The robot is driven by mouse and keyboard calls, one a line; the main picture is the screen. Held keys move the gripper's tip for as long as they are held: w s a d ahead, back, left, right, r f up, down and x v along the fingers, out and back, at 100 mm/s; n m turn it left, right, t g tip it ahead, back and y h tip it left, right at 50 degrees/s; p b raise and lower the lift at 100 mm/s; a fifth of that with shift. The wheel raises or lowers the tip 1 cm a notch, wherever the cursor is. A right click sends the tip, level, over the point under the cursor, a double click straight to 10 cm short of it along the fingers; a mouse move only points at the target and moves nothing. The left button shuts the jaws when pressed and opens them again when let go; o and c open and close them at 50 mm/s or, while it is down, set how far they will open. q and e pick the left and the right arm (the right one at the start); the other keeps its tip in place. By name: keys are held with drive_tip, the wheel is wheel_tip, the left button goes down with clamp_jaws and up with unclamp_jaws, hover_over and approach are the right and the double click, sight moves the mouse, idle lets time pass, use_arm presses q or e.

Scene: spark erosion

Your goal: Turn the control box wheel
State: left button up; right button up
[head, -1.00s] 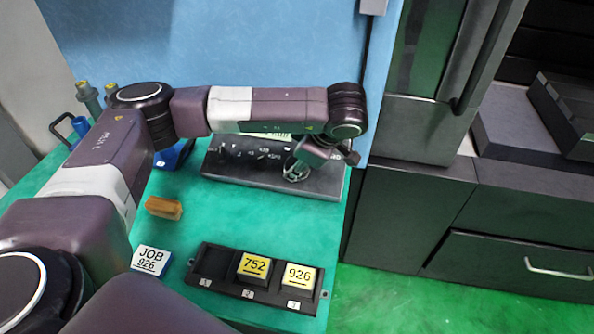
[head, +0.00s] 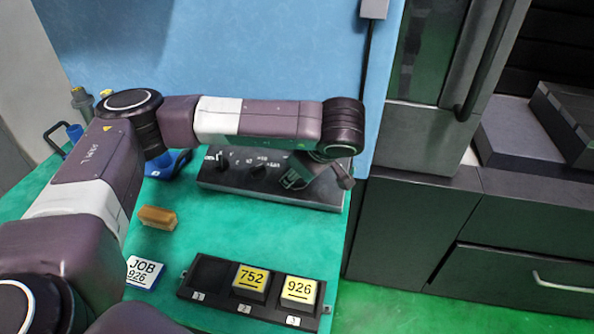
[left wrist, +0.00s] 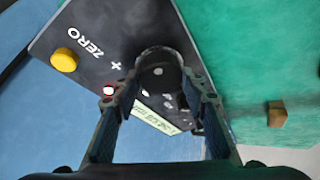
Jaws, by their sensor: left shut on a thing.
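The dark control box (head: 222,179) lies on the green bench top against the blue panel, with small knobs and white marks on its face. It also shows in the left wrist view (left wrist: 88,28) with "ZERO", a plus sign, a yellow button, a red light and a lit display. The dark round wheel (left wrist: 160,66) stands up from the box face. My left gripper (left wrist: 158,96) is shut on this wheel, one finger on each side. In the head view my left gripper (head: 296,179) is at the right end of the box, partly hidden by its own wrist. My right gripper is out of view.
A black tray (head: 211,271) at the front holds yellow-topped blocks marked 752 and 926. A "JOB 926" card (head: 144,272) and a tan block (head: 157,217) lie to the left. Dark cabinets (head: 412,225) stand right of the bench. The bench between tray and box is clear.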

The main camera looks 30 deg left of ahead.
use_arm(q)
drive_tip(key=shift+s+f, duration=0.1)
drive_tip(key=shift+f, duration=0.1)
drive_tip(key=o, duration=1.1)
drive_tip(key=shift+o, duration=0.3)
drive_tip(key=shift+r, duration=0.15)
drive_tip(key=v, duration=1.1)
drive_tip(key=shift+d+r, duration=0.3)
